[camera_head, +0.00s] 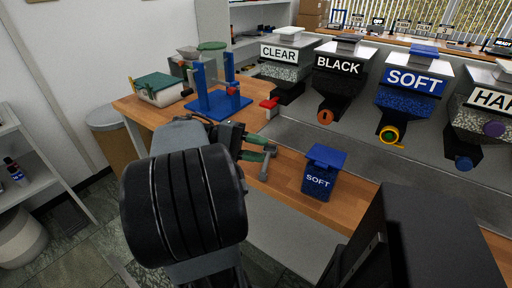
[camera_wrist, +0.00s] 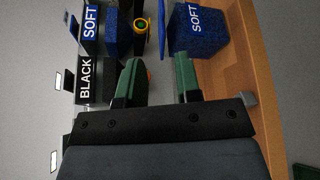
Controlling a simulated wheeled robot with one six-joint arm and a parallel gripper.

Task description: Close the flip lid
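A small blue bin labelled SOFT (camera_head: 318,182) stands on the wooden bench, right of my gripper. Its blue lid (camera_head: 327,155) is at the top of the bin; I cannot tell whether it is fully down. The bin also shows at the top of the wrist view (camera_wrist: 200,35), beyond my fingertips. My gripper (camera_head: 268,149) is over the bench, left of the bin and apart from it. In the wrist view its two green fingers (camera_wrist: 158,70) are spread, with nothing between them.
Dispensers labelled CLEAR (camera_head: 280,53), BLACK (camera_head: 338,66), SOFT (camera_head: 414,80) and another stand behind the bin. A blue press frame (camera_head: 218,103) stands at the left. A grey bracket (camera_head: 268,163) is by my fingers. A dark box (camera_head: 420,240) fills the lower right.

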